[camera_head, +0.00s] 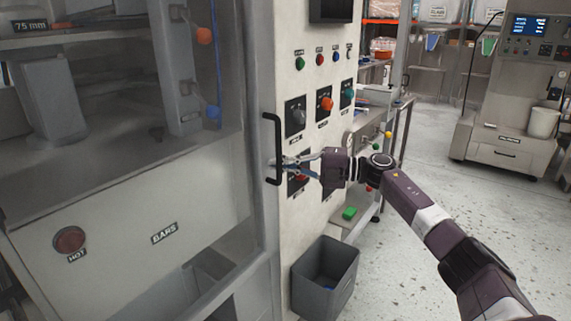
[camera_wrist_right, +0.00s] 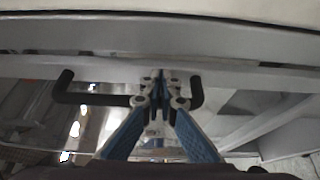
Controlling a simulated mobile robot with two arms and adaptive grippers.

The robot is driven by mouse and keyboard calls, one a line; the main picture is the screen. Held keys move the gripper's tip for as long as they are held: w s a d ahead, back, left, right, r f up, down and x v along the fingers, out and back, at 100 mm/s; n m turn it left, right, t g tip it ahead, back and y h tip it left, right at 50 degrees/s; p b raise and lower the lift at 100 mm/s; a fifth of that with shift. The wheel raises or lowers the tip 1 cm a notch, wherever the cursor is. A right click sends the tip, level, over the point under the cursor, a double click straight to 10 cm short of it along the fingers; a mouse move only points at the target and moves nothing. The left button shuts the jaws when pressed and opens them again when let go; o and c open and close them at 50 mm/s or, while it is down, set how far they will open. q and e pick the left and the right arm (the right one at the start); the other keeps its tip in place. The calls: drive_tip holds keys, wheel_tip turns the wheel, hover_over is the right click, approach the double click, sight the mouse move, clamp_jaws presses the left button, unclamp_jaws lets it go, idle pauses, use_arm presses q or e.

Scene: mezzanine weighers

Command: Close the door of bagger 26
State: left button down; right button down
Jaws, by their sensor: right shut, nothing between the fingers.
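The machine's door (camera_head: 262,85) has a grey frame and a clear pane, with inner parts showing through it. No bagger number is readable. A black bar handle (camera_head: 277,130) stands upright on the door's right edge. My right gripper (camera_head: 284,163) is at the handle's lower half, its fingers shut with nothing between them. In the right wrist view the handle (camera_wrist_right: 88,98) runs across behind the fingertips (camera_wrist_right: 160,95), which overlap its middle; whether they touch it I cannot tell. Whether the door is fully against its frame I cannot tell. My left gripper is out of view.
A control panel with knobs (camera_head: 325,104) and buttons stands right of the door. A grey bin (camera_head: 325,275) is below it. A green block (camera_head: 349,213) lies on a low shelf. Open floor (camera_head: 420,190) lies to the right, before another machine (camera_head: 510,110).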

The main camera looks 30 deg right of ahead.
drive_tip(key=v, duration=1.2)
